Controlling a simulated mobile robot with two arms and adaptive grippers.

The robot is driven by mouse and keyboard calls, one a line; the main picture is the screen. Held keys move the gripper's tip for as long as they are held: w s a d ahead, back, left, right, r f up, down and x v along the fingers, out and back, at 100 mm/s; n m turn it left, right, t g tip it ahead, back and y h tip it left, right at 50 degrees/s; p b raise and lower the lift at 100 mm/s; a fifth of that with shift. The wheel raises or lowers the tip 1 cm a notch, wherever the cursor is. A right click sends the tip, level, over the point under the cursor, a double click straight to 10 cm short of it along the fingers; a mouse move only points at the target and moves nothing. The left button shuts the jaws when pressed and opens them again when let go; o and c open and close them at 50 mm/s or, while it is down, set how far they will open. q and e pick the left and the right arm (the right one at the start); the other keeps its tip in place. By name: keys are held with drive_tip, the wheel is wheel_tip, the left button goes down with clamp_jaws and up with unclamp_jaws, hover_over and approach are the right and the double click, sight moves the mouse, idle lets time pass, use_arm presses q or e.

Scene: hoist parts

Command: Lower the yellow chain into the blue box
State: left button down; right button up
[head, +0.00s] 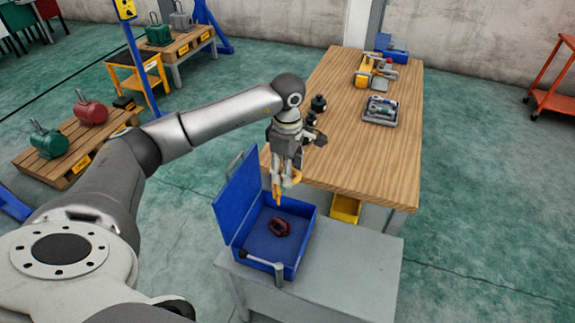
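My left gripper (286,172) points down above the blue box, close to the front corner of the wooden table. It appears shut on the yellow chain (277,192), which hangs from the fingers over the far part of the box. The chain's lower end is small in view, and I cannot tell whether it touches anything. The blue box (303,248) stands on a grey table with its lid raised on the left side. A dark red object (279,227) lies on the box floor. My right gripper is not in view.
The wooden table (350,140) holds a yellow tool (375,72), a grey tray (380,110) of small parts and black items (318,104) near the gripper. A yellow bin (345,208) is below. The grey table (350,275) is clear right of the box.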

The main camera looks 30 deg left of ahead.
use_arm(q)
wheel_tip(320, 180, down, 8)
drive_tip(key=b, duration=0.3)
drive_tip(key=shift+b, duration=0.35)
idle(0.9)
